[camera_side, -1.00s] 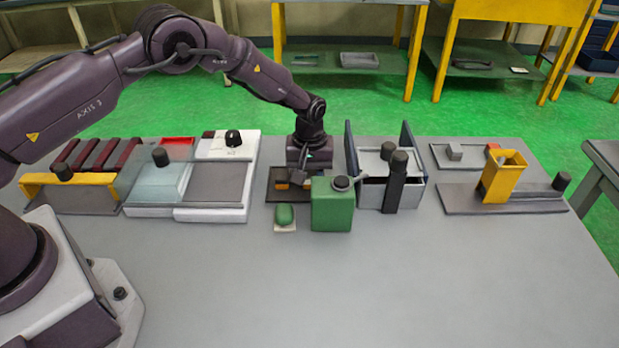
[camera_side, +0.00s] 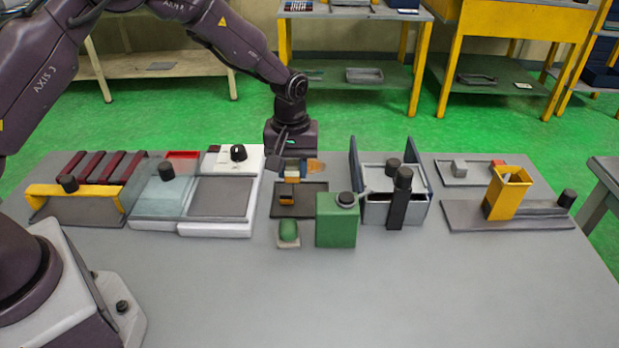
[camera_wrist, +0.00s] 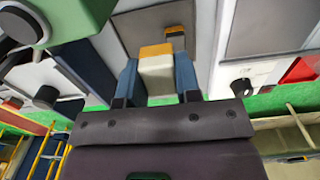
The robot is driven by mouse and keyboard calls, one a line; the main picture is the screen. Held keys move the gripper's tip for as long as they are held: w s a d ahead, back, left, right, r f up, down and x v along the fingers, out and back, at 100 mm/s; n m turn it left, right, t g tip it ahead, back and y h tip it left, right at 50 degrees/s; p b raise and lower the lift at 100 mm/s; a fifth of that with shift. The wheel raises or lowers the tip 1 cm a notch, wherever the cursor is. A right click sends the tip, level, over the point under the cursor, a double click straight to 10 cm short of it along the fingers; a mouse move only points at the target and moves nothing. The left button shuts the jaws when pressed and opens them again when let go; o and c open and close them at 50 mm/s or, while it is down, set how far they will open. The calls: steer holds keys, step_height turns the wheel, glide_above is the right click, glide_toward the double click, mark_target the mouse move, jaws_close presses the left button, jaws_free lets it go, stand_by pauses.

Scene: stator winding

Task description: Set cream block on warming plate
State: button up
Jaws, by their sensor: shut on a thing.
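My gripper (camera_side: 294,168) is shut on the cream block (camera_wrist: 158,77), which has an orange end. In the wrist view the block sits between the two blue fingers (camera_wrist: 158,70). The block is raised above a dark tray (camera_side: 312,211). Another small block with orange on it (camera_side: 287,201) remains in that tray. The likely warming plate, a grey plate (camera_side: 220,197) on a white base with a black dial (camera_side: 238,152), lies left of my gripper in the side view. Nothing visible rests on its grey surface.
A green canister (camera_side: 336,222) and a green lump on a pale pad (camera_side: 288,231) stand before the tray. A grey box with raised flaps (camera_side: 378,208) is to the right. A clear cover (camera_side: 160,198) and a yellow-edged rack (camera_side: 75,191) are left. The front table is clear.

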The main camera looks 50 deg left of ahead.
steer(key=s+a+r, duration=0.1)
steer(key=s+r, duration=0.2)
steer(key=s, duration=0.5)
steer(key=n, duration=0.2)
glide_above(221, 196)
step_height(221, 196, down, 3)
steer(key=shift+s+d+f, duration=0.1)
steer(key=shift+d+f, duration=0.05)
steer(key=shift+a+f+m, duration=0.25)
steer(key=shift+a+m, duration=0.05)
steer(key=shift+m, duration=0.3)
steer(key=shift+d, duration=0.1)
steer(key=shift+f+m, duration=0.25)
steer(key=shift+m, duration=0.05)
steer(key=shift+f, duration=1.7)
steer(key=shift+f, duration=0.8)
steer(key=o, duration=1.2)
